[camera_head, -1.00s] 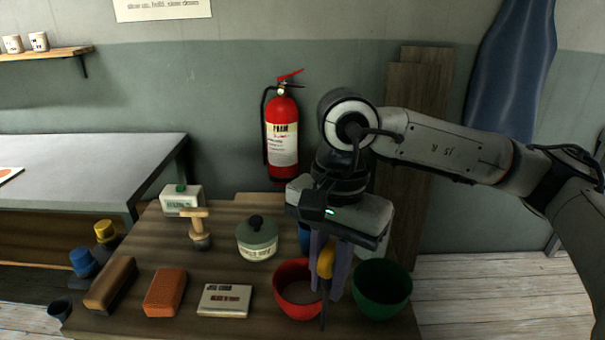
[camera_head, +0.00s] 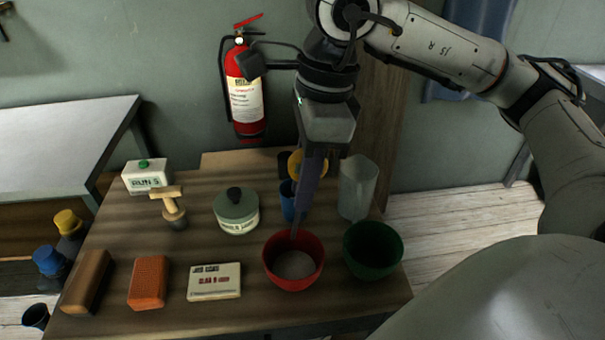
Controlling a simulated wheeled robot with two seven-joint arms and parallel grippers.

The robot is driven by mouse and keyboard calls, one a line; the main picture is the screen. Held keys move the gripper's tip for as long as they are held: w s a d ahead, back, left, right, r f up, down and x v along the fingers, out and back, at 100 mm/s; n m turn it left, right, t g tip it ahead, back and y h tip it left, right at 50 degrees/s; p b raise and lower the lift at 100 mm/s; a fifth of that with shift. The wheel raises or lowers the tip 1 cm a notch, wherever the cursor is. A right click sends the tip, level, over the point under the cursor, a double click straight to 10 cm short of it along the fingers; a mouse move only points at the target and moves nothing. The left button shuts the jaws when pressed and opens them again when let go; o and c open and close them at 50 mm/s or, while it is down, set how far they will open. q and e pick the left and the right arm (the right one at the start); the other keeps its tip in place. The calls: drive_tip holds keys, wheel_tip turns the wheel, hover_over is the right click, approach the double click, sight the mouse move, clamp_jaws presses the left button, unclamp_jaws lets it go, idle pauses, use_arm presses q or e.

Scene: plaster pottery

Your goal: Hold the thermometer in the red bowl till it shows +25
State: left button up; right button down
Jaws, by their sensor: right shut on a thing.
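The red bowl (camera_head: 271,268) stands near the front edge of the table, with a pale content at its bottom. My right gripper (camera_head: 307,195) is seen edge-on above and behind the bowl, its purple fingers pointing down toward the bowl's far rim. It is shut on the thermometer, whose yellow round head (camera_head: 293,164) shows partly beside the fingers. My left gripper is not in view.
A green bowl (camera_head: 372,262) stands just right of the red one. Behind are a blue cup (camera_head: 288,204) and a clear jug (camera_head: 358,190). A lidded pot (camera_head: 237,212), a labelled block (camera_head: 214,282) and an orange brick (camera_head: 148,283) stand to the left.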

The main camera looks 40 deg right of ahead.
drive_tip(key=shift+f, duration=0.5)
wheel_tip(320, 180, down, 2)
drive_tip(key=shift+f+b, duration=0.1)
drive_tip(key=shift+b, duration=0.7)
wheel_tip(320, 180, down, 8)
drive_tip(key=b, duration=0.7)
drive_tip(key=shift+r, duration=0.2)
idle(5.3)
